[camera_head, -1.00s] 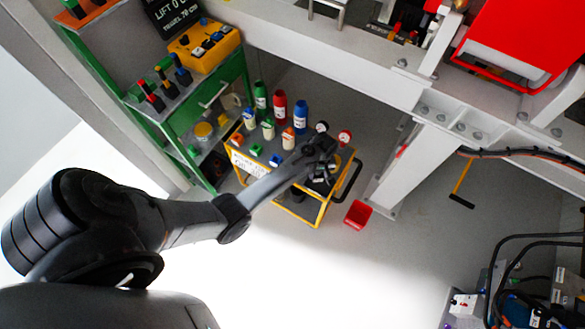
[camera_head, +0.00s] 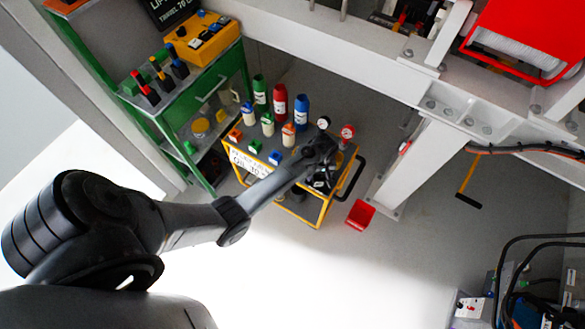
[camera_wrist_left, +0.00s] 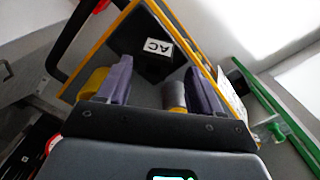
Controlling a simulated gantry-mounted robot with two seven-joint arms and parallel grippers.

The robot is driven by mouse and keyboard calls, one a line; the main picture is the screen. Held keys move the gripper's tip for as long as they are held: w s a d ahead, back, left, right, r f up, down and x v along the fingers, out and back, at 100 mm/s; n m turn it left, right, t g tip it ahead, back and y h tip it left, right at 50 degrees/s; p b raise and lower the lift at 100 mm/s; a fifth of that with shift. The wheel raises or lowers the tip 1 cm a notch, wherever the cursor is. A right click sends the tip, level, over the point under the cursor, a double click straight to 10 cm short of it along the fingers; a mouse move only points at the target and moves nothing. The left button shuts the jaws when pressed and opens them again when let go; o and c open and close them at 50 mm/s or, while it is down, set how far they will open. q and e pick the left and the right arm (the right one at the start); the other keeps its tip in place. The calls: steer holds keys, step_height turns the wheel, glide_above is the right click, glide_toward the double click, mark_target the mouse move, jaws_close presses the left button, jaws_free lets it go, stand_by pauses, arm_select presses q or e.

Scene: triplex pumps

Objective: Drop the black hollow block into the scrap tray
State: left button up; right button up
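My left gripper (camera_head: 320,178) is over the right end of the yellow-framed cart (camera_head: 321,213) in the head view. In the left wrist view the gripper (camera_wrist_left: 159,68) is open, with its two purple-grey fingers spread and nothing clasped between them. A black block with a white "AC" label (camera_wrist_left: 158,47) lies on the cart top beyond the fingertips; whether it is hollow cannot be told. In the head view the arm and gripper cover that spot. A small red open tray (camera_head: 360,214), possibly the scrap tray, is on the floor right of the cart. My right gripper is out of view.
A yellow cylinder (camera_wrist_left: 94,82) and a grey one (camera_wrist_left: 174,95) are near the fingers. A green shelf (camera_head: 200,95) stands left, a white post (camera_head: 415,160) right. The floor in front is clear.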

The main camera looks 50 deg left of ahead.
arm_select(q)
steer(key=shift+o, duration=0.5)
steer(key=shift+r, duration=0.15)
step_height(320, 180, up, 10)
steer(key=p, duration=0.2)
steer(key=shift+r+p, duration=0.25)
steer(key=shift+p, duration=0.15)
